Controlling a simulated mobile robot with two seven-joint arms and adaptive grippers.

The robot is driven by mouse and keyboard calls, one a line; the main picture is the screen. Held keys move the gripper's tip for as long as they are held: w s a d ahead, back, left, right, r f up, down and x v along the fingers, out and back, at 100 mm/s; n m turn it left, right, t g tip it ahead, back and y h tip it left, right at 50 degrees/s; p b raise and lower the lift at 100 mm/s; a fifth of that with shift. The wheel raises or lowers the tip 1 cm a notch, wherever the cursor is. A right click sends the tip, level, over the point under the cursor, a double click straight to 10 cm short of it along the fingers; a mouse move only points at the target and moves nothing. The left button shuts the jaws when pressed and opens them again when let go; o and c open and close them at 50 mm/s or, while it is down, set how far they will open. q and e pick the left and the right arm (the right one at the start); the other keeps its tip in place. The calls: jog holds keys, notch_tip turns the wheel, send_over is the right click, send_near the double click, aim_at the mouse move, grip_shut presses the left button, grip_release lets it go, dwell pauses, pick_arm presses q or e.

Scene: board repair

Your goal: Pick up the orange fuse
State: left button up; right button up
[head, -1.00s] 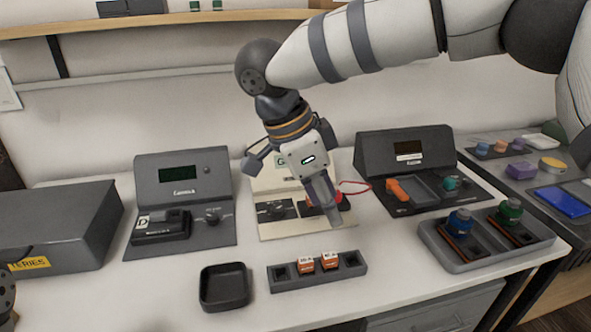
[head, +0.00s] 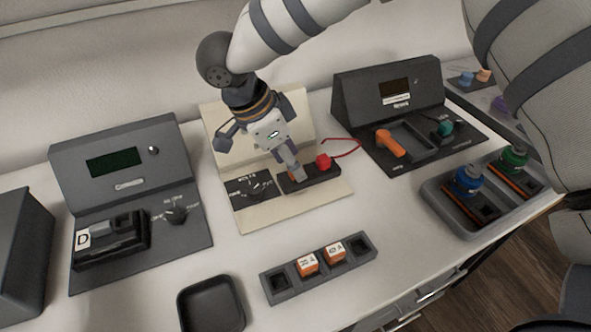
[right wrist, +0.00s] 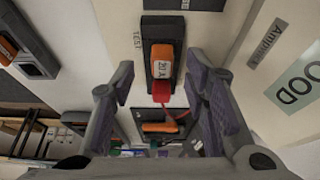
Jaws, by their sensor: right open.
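An orange fuse (right wrist: 162,70) with a pale "20 A" label sits in a dark holder on the cream tester (head: 310,208). In the right wrist view it stands ahead of my fingertips, between their lines. My right gripper (right wrist: 166,95) is open and empty; in the head view it (head: 297,175) is over the tester's dark holder and hides the fuse there. Two more orange fuses, a left one (head: 307,264) and a right one (head: 334,251), sit in the middle slots of a grey rack (head: 283,297). My left gripper is not in view.
A red block (head: 323,161) with a red wire is at the holder's far end. A device with an orange lever (head: 390,143) stands to the right, and a grey device (head: 120,190) to the left. An empty black tray (head: 212,305) lies in front.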

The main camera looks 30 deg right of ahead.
jog(key=shift+x, duration=0.9)
jog(key=shift+w, duration=0.15)
grip_shut()
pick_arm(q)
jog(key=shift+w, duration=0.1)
pick_arm(e)
jog(key=shift+r, duration=0.1)
notch_tip(320, 180, up, 3)
jog(key=shift+w+r, duration=0.1)
jog(key=shift+r, duration=0.05)
pick_arm(q)
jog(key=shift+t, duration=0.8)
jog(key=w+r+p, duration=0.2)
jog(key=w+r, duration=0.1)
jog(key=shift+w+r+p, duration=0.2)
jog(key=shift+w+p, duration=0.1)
jog(key=shift+p, duration=0.05)
pick_arm(e)
jog(key=s+a+r, duration=0.5)
jog(key=s+r, duration=0.4)
jog(key=s, duration=0.4)
jog(key=shift+s+r, duration=0.15)
jog(key=shift+r, duration=0.15)
